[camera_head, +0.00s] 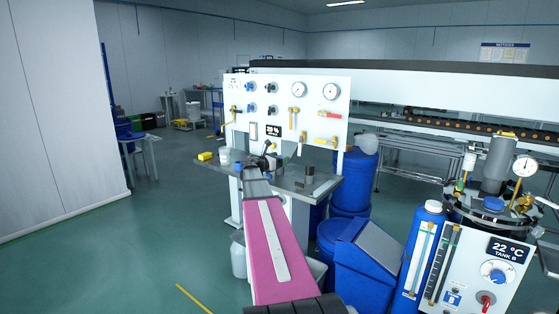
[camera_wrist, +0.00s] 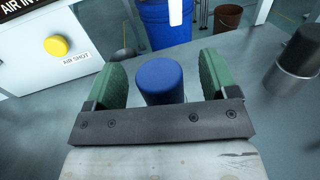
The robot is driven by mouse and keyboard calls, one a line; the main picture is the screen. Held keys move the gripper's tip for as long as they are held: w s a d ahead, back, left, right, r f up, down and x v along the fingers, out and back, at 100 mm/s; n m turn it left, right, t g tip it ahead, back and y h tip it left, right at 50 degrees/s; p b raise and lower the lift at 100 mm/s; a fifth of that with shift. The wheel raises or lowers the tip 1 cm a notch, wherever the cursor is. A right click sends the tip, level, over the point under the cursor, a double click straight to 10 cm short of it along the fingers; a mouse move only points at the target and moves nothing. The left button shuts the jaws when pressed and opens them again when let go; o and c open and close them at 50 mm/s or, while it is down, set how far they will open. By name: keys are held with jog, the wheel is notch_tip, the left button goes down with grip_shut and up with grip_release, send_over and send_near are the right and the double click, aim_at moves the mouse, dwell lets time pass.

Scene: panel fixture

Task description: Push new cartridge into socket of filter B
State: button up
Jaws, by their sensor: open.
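My gripper (camera_wrist: 161,80) has its two green-padded fingers apart in the wrist view. A blue round-topped cylinder (camera_wrist: 160,77) stands between the fingers, with a narrow gap visible on each side. I cannot tell whether it is the new cartridge or part of a filter; its lower part is hidden by the gripper's dark bar. In the head view my gripper (camera_head: 266,161) is small, over the grey bench in front of the white panel (camera_head: 313,112). No label for filter B is readable, and its socket cannot be made out.
A dark-topped metal cylinder (camera_wrist: 295,60) stands to the right of the gripper in the wrist view. A yellow button (camera_wrist: 56,46) marked AIR SHOT is on a panel at the left. A blue drum (camera_wrist: 168,28) stands behind. The bench (camera_head: 322,184) has small items on it.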

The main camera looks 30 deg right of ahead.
jog(key=shift+s+a+f, duration=0.1)
jog(key=shift+f, duration=0.15)
jog(key=a, duration=0.3)
jog(key=s+a, duration=0.1)
jog(key=a, duration=0.6)
jog(key=shift+s+a+r, duration=0.2)
jog(key=shift+s, duration=0.2)
